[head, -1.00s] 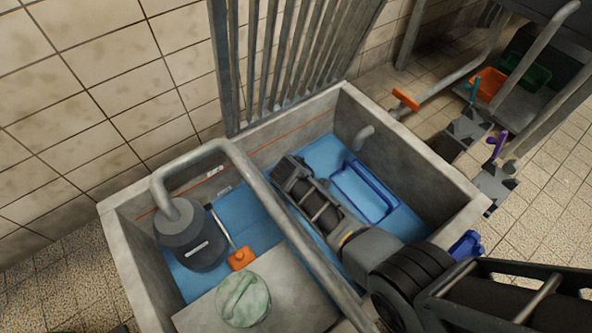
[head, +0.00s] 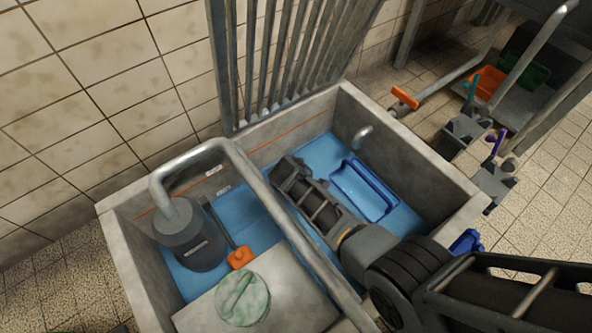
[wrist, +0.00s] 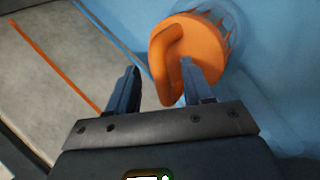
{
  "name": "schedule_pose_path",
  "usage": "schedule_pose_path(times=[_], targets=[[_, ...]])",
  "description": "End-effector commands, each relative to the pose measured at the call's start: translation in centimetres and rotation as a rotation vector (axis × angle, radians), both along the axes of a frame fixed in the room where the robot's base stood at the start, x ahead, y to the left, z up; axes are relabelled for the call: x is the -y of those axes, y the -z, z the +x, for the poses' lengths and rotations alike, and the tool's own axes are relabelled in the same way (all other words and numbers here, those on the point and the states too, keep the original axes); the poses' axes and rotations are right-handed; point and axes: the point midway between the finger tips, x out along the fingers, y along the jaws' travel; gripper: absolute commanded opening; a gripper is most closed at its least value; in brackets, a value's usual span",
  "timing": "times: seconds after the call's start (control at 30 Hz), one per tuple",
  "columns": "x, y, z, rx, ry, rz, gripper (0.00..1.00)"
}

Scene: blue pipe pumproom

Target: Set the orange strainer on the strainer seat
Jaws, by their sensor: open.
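The orange strainer (wrist: 205,50) shows in the wrist view as a round cap with a raised handle and a toothed edge, in blue water near a wall. My gripper (wrist: 158,80) is open. Its right finger overlaps the strainer, and the handle shows between the fingers, closer to the right one. I cannot tell whether they touch. In the head view my gripper (head: 284,172) reaches down into the concrete pit, and I cannot make out the strainer beneath it. I cannot identify the strainer seat for certain.
The pit (head: 118,228) has concrete walls and a raised grating (head: 290,65) behind. A grey pipe (head: 255,180) crosses above it to a dark pump (head: 190,240). An orange block (head: 240,257) is near the pump.

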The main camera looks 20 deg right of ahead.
Motion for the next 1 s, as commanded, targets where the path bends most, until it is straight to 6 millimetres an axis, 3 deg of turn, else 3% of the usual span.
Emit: schedule_pose_path(times=[0.17, 0.7, 1.0], targets=[[0.0, -1.0, 0.0, 0.003, -0.001, 0.0, 0.51], [0.0, -8.6, 0.0, 0.0, 0.002, 0.0, 0.51], [-0.2, -12.2, -2.1, 0.0, 0.128, 0.0, 0.51]])
